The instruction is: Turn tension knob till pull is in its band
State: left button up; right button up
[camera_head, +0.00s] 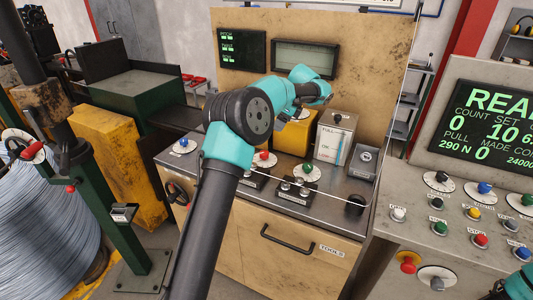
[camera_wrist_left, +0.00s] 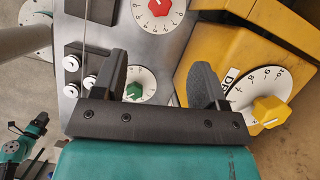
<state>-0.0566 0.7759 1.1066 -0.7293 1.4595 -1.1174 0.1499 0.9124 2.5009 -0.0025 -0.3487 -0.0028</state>
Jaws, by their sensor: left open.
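I cannot tell by label which dial is the tension knob. On the grey bench a red knob (camera_head: 264,157) and a green knob (camera_head: 307,168) sit on white dials. A box marked PULL (camera_head: 335,137) with an OK mark stands behind them; its pointer is too small to read. My left gripper (camera_wrist_left: 160,75) is open and empty above the dials. In its wrist view the green knob (camera_wrist_left: 134,90) shows between the fingers, nearer the left one; the red knob (camera_wrist_left: 159,7) is above and a yellow knob (camera_wrist_left: 270,110) is right. My right arm (camera_head: 520,284) shows only partly.
The display (camera_head: 488,130) shows PULL 290 N. A yellow box (camera_head: 292,140) stands close behind the dials. A wire crosses the bench past small rollers (camera_head: 297,189). A control panel (camera_head: 450,225) with several knobs stands right. A wire coil (camera_head: 45,235) is at left.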

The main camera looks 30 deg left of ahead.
aim_at(265, 152)
pick_arm(q)
jog(key=x, duration=1.7)
jog(key=shift+c, duration=0.3)
jog(key=c, duration=0.8)
jog(key=n+g, duration=0.1)
jog(key=n, duration=0.1)
jog(key=n+h, duration=0.1)
jog(key=n, duration=0.2)
jog(key=shift+w+g, duration=0.1)
jog(key=shift+g, duration=0.3)
jog(key=shift+c, duration=0.2)
jog(key=o, duration=0.9)
jog(key=shift+r, duration=0.1)
